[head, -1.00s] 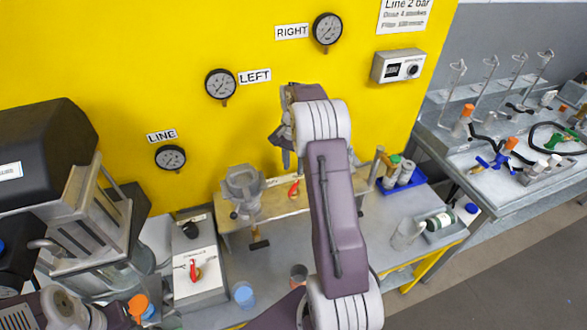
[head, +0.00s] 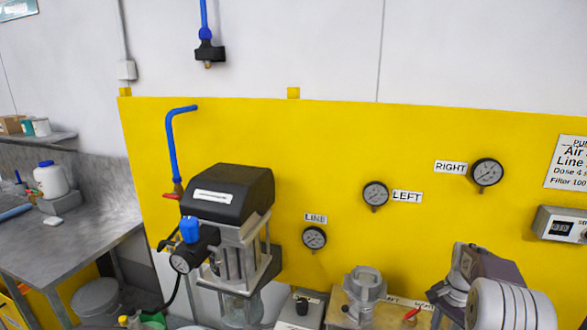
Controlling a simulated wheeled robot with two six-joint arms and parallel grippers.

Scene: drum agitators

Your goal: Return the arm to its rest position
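My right arm (head: 510,302) comes up from the bottom right corner of the head view, bent, with its wrist in front of the yellow panel. My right gripper (head: 436,304) shows only in part below the wrist, end-on and near the wooden board. Its fingertips are not clear, and I see nothing held in it. My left arm and gripper are out of view. The task's rest position is not marked by anything in view.
A grey clamp-like fixture (head: 364,285) stands just left of my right gripper. A black-topped machine (head: 230,192) with a glass bowl stands further left. Gauges and a display box (head: 560,225) sit on the yellow panel (head: 330,140). A grey bench (head: 65,235) is far left.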

